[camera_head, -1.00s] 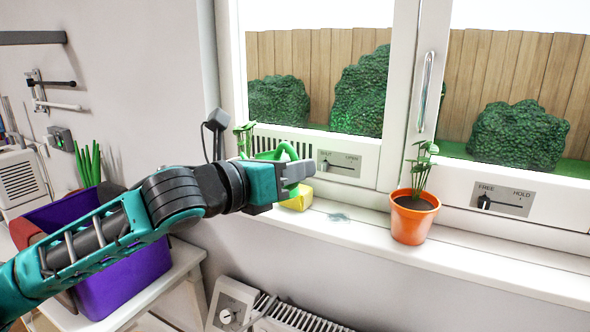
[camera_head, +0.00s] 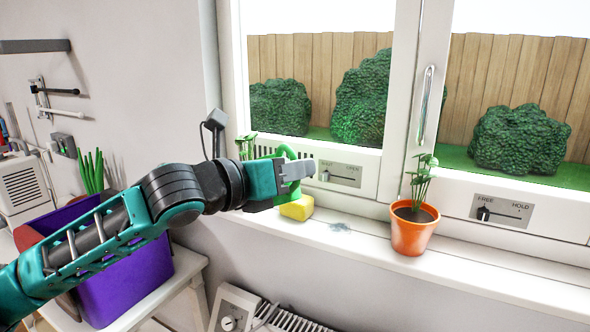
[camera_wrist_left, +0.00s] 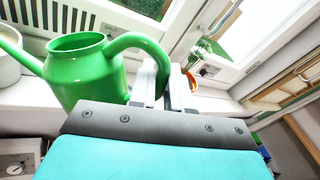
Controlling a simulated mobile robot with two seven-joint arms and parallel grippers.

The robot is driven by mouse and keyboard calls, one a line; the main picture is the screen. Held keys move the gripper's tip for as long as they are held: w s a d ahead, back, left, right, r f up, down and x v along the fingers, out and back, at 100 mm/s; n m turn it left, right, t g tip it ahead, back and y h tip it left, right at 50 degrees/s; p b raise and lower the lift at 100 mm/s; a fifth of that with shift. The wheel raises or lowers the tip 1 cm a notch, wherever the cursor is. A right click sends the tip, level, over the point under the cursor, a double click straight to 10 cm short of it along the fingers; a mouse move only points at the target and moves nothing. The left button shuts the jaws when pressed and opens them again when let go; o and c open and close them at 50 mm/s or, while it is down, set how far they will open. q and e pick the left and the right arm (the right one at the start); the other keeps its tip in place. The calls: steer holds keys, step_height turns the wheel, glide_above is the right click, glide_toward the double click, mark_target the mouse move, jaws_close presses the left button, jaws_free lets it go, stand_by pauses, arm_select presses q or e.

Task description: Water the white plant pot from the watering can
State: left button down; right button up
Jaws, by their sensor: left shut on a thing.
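The green watering can (camera_wrist_left: 85,72) shows in the left wrist view, with its spout to the left and its handle running to my left gripper (camera_wrist_left: 163,85). In the head view the left gripper (camera_head: 297,170) is shut on the can's handle, and only a bit of the can (camera_head: 286,150) shows around it. I cannot tell whether the can touches the sill. A white pot (camera_wrist_left: 8,66) stands at the left edge of the wrist view, beside the spout. A leafy plant (camera_head: 246,146) shows behind my arm in the head view; its pot is hidden there. My right gripper is out of view.
An orange pot with a plant (camera_head: 412,232) stands on the window sill (camera_head: 470,268) to the right. A yellow sponge (camera_head: 297,208) lies below the gripper. A purple bin (camera_head: 125,280) stands lower left, and a radiator (camera_head: 285,318) is below the sill.

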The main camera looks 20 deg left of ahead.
mark_target(297, 188)
arm_select(q)
steer(key=shift+w+a+r+n+p, duration=0.1)
steer(key=shift+a+r+n+p, duration=0.1)
steer(key=shift+r+p, duration=0.3)
steer(key=shift+w+a+r+n+p, duration=0.1)
steer(key=shift+r+n+p, duration=0.1)
steer(key=shift+r+p, duration=0.3)
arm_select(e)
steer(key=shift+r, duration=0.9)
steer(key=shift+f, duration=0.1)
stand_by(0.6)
